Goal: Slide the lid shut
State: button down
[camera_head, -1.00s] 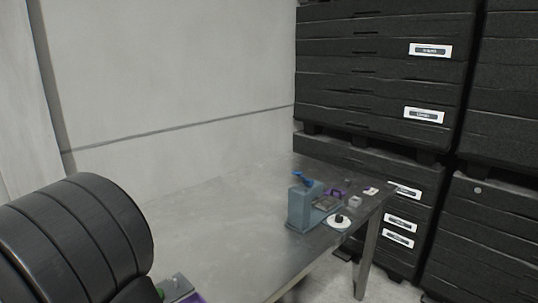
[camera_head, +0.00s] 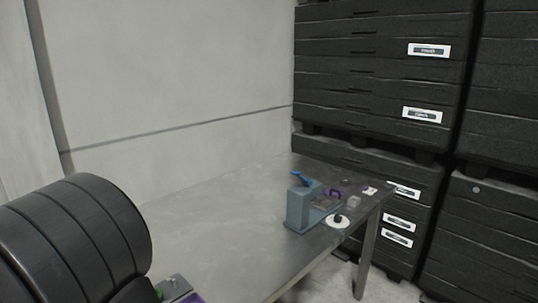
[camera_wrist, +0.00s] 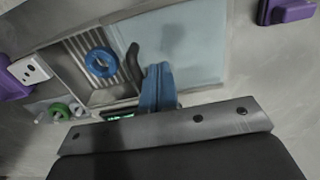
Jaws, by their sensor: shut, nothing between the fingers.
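In the wrist view, a pale blue flat panel (camera_wrist: 185,45), which looks like the lid, lies beside an uncovered ribbed compartment (camera_wrist: 125,72). A blue ring (camera_wrist: 101,62) lies in the compartment. A dark curved piece (camera_wrist: 133,60) stands near the panel's left edge. My gripper (camera_wrist: 158,70) shows as blue fingers, shut and empty, just right of the dark piece. I cannot tell whether they touch it. In the head view my gripper is not visible, and only a corner of a grey and purple fixture (camera_head: 178,287) shows at the lower left.
In the head view, a teal box with a blue handle (camera_head: 302,205) and a white disc (camera_head: 337,221) stand near the table's (camera_head: 225,225) right end. Dark stacked crates (camera_head: 380,70) stand behind.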

jog(key=shift+w+d, duration=1.05)
jog(key=shift+w, duration=0.05)
jog(key=shift+w+d, duration=1.05)
jog(key=shift+w+d, duration=1.05)
